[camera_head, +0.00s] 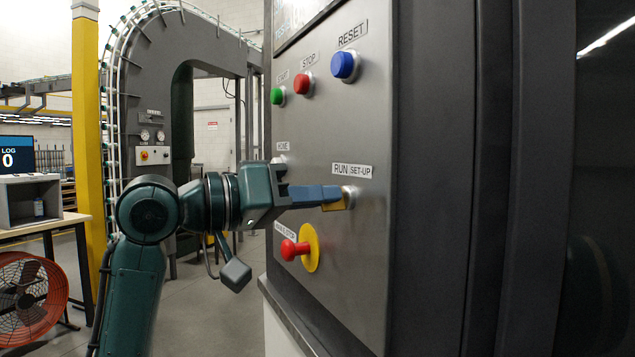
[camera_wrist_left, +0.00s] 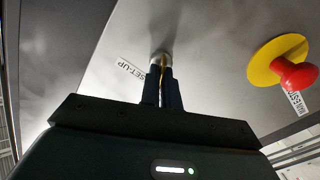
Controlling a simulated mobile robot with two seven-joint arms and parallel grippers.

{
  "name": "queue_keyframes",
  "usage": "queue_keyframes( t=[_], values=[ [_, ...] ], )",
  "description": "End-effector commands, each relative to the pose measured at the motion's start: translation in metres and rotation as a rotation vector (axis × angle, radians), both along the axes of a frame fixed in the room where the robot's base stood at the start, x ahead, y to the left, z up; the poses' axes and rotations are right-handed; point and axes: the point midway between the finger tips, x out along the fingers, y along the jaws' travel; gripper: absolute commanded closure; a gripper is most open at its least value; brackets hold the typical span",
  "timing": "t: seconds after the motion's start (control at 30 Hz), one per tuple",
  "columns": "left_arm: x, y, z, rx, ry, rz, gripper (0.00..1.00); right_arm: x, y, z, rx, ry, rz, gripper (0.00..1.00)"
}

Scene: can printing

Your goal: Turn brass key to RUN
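The brass key (camera_head: 341,202) sits in a round silver lock on the grey control panel, just below the RUN / SET-UP label (camera_head: 351,170). My left gripper (camera_head: 332,195) reaches it from the left with its blue fingers at the key. In the left wrist view, the fingers (camera_wrist_left: 163,82) are close together on either side of a sliver of brass, in front of the silver lock (camera_wrist_left: 161,57). They look closed on the key. The fingers hide most of the key, so I cannot tell which position it points to. My right gripper is in neither view.
A red emergency-stop knob (camera_head: 295,249) on a yellow disc sticks out below the key. Green (camera_head: 277,96), red (camera_head: 303,84) and blue (camera_head: 345,66) buttons are above it. An orange fan (camera_head: 27,298) and a workbench (camera_head: 45,224) stand at the far left.

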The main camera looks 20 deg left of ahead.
Motion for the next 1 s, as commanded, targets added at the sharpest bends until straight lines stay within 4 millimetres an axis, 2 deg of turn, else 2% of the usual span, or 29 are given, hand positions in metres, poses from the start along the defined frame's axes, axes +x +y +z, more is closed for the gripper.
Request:
queue_keyframes(
  t=[0.73, 1.0],
  values=[
    [0.0002, 0.0008, 0.0003, -0.068, 0.068, 0.0, 1.0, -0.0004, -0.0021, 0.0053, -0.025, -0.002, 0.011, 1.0],
    [0.0003, 0.0007, 0.0001, -0.066, 0.068, 0.001, 0.76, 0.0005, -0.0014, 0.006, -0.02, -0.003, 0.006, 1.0]
  ],
)
